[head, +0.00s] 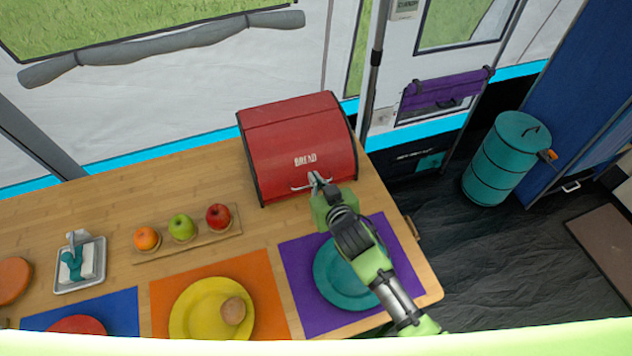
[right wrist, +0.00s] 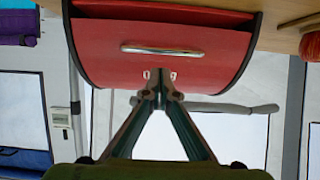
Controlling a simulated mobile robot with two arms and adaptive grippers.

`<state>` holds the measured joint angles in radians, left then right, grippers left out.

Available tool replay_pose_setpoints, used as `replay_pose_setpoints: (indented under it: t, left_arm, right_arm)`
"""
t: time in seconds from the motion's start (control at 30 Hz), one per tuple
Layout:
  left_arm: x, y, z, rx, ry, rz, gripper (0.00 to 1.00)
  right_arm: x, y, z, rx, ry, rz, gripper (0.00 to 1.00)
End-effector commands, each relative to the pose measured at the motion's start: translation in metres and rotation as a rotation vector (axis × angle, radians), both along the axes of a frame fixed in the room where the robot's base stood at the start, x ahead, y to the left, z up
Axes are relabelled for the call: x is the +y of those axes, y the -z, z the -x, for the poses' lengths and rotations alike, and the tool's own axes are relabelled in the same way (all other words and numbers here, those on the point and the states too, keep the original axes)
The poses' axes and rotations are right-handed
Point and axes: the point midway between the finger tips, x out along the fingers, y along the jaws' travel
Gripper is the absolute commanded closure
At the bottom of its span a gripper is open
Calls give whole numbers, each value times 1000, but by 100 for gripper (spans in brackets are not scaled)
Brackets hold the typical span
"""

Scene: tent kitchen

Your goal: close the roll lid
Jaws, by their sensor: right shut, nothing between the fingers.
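The red bread box (head: 300,140), marked BREAD, stands on the wooden table. Its curved roll lid (head: 285,160) is drawn down over the front, with the metal handle (head: 300,188) low on it. In the upside-down right wrist view the handle (right wrist: 161,49) shows clear of the fingers, and a narrow dark band lies between the lid's edge and the box base. My right gripper (head: 316,178) is shut and empty, in front of the lid beside the handle. Its tips (right wrist: 160,78) overlap the lettering; I cannot tell whether they touch the lid. My left gripper is not in view.
A teal plate (head: 335,272) on a purple mat lies under my right arm. A fruit board (head: 190,240) and a butter dish (head: 80,265) stand to the left. A teal barrel (head: 500,160) is on the floor at right. Bare table lies left of the box.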

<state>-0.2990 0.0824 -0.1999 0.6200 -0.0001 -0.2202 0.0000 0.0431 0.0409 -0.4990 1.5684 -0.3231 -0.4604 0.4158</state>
Motion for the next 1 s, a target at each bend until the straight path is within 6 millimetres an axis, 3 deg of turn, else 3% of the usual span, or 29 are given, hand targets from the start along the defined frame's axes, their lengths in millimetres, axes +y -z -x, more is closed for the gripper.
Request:
replay_pose_setpoints:
  t: [0.2,0.57,0.83,1.0]
  left_arm:
    - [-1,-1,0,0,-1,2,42]
    - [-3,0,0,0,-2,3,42]
    - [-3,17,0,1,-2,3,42]
    - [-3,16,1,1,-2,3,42]
  right_arm:
    - [-1,13,2,-3,0,-1,100]
    - [-1,16,3,-4,0,-2,100]
    - [-5,51,15,-1,2,-3,100]
    - [-5,51,15,-5,1,-1,100]
